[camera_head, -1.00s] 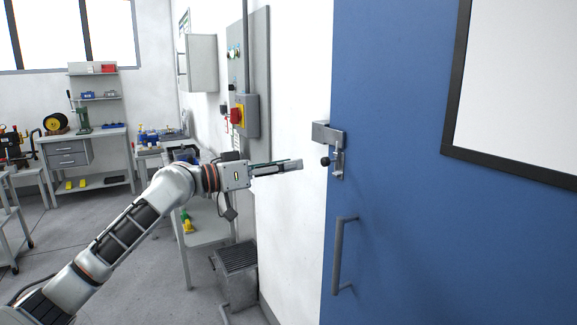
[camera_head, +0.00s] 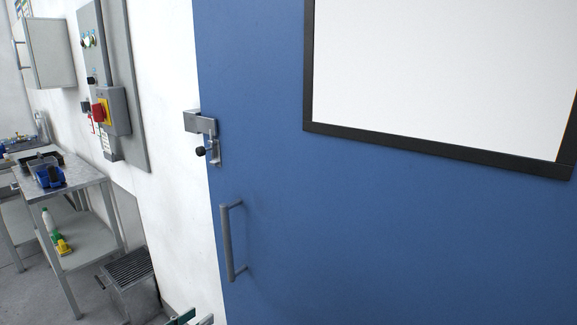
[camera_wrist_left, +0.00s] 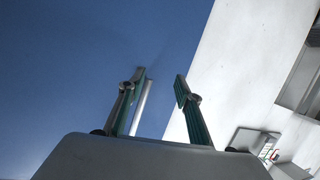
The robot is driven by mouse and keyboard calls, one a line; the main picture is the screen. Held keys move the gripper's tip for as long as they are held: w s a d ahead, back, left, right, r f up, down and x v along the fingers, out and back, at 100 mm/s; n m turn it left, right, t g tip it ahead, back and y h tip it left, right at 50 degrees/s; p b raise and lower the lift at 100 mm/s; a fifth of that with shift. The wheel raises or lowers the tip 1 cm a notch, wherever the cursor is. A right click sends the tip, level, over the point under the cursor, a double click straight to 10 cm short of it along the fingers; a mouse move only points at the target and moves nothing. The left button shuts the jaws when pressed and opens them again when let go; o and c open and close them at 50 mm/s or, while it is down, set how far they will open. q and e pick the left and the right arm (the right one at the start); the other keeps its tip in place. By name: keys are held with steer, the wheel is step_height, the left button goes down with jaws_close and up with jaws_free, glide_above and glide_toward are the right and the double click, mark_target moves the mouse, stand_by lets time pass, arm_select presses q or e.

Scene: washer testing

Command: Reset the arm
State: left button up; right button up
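My left gripper (camera_head: 190,319) shows only as fingertips at the bottom edge of the head view, below the blue door's handle. In the left wrist view the two green-and-grey fingers of this gripper (camera_wrist_left: 160,82) stand apart with nothing held between them. The blue door (camera_head: 270,165) fills the middle and right of the head view and also shows in the left wrist view (camera_wrist_left: 60,70). The rest of my left arm is out of the head view. My right gripper is not in view.
The door has a grey handle (camera_head: 227,242) and a metal latch with a black knob (camera_head: 201,151). A red-and-yellow switch box (camera_head: 115,111) is on the white wall. A metal table (camera_head: 85,176) and a ribbed grey box (camera_head: 133,284) stand at left. Grey floor shows at lower left.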

arm_select(q)
steer(key=s+d+f+g+y, duration=0.1)
steer(key=s+f, duration=0.8)
steer(key=s, duration=0.3)
steer(key=s+d+f+g+y, duration=0.1)
steer(key=s+d+f+y, duration=0.1)
steer(key=s+f, duration=0.7)
steer(key=s, duration=0.3)
steer(key=shift+s+f+m+y, duration=0.25)
steer(key=shift+f+m+y, duration=0.05)
steer(key=shift+f+m, duration=0.1)
steer(key=shift+d, duration=0.1)
